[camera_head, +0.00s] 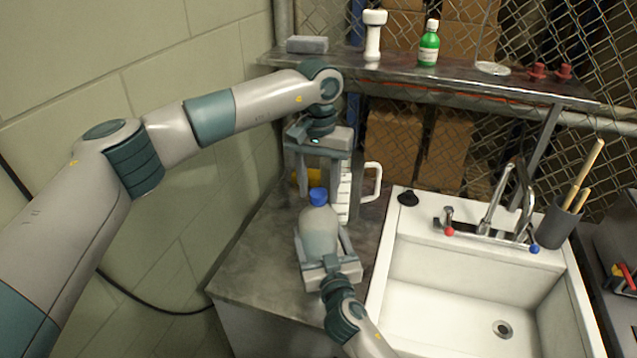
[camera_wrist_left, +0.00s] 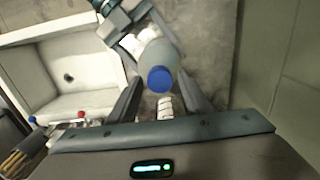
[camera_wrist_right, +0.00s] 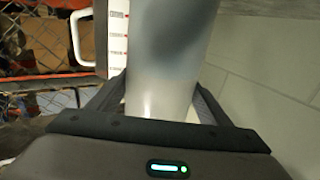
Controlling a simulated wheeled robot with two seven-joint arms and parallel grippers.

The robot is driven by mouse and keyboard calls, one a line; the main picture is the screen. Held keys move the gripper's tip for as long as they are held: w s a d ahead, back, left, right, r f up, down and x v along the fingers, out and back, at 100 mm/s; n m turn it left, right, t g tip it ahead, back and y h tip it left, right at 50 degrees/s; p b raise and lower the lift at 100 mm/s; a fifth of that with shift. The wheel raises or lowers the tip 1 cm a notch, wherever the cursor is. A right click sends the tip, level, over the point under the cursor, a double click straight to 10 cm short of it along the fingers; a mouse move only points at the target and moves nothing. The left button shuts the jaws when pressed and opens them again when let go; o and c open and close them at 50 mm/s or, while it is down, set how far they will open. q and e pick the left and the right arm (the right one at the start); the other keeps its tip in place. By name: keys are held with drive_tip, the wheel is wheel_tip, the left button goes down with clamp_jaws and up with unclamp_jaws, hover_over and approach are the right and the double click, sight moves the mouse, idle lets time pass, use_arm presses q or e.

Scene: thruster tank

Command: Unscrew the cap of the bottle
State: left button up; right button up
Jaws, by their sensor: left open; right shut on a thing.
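The bottle (camera_head: 319,232) is translucent grey with a blue cap (camera_head: 318,196) on top, and stands upright on the metal counter left of the sink. My right gripper (camera_head: 328,250) is shut around the bottle's body; the bottle fills the right wrist view (camera_wrist_right: 165,60) between the fingers. My left gripper (camera_head: 320,178) is open above the bottle, pointing down. In the left wrist view the blue cap (camera_wrist_left: 160,79) shows between the open fingers, which appear apart from it.
The sink (camera_head: 440,300) lies to the right. A shelf (camera_head: 450,82) behind holds a green bottle (camera_head: 429,45) and other items. Free counter (camera_head: 255,265) lies left of the bottle.

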use_arm(q)
drive_tip(key=c, duration=1.1)
drive_tip(key=shift+n, duration=0.3)
